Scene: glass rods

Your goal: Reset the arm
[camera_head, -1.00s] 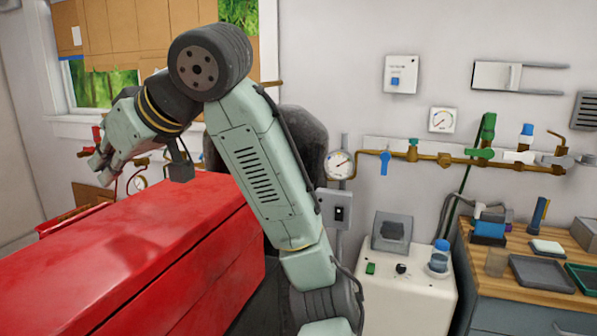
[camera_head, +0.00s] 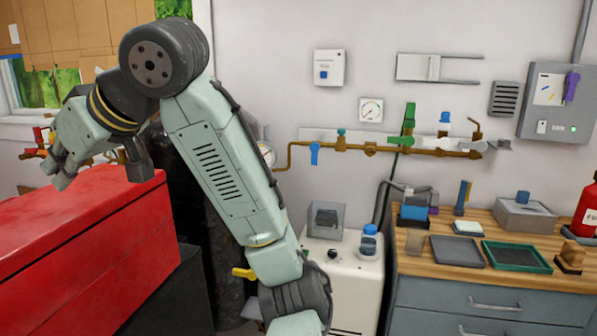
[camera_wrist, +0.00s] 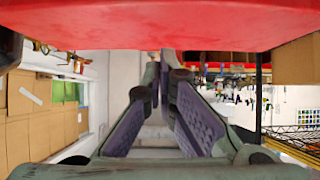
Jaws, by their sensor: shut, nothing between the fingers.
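My arm is raised and bent, with its elbow high and its forearm dropping to the left. My gripper (camera_head: 62,178) is at the left of the head view, beside or just above the red cabinet top (camera_head: 80,205); the exact gap is unclear. In the wrist view my gripper (camera_wrist: 163,62) shows two long fingers drawn together toward their tips, with nothing held between them. The red cabinet (camera_wrist: 160,22) fills the top of the wrist view, close to the fingers.
A white unit (camera_head: 345,270) with a blue-capped jar (camera_head: 369,243) stands right of my arm. A wooden-topped bench (camera_head: 420,262) holds trays and small items. Brass piping (camera_head: 400,149) runs along the wall. A red extinguisher (camera_head: 588,210) is at the right edge.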

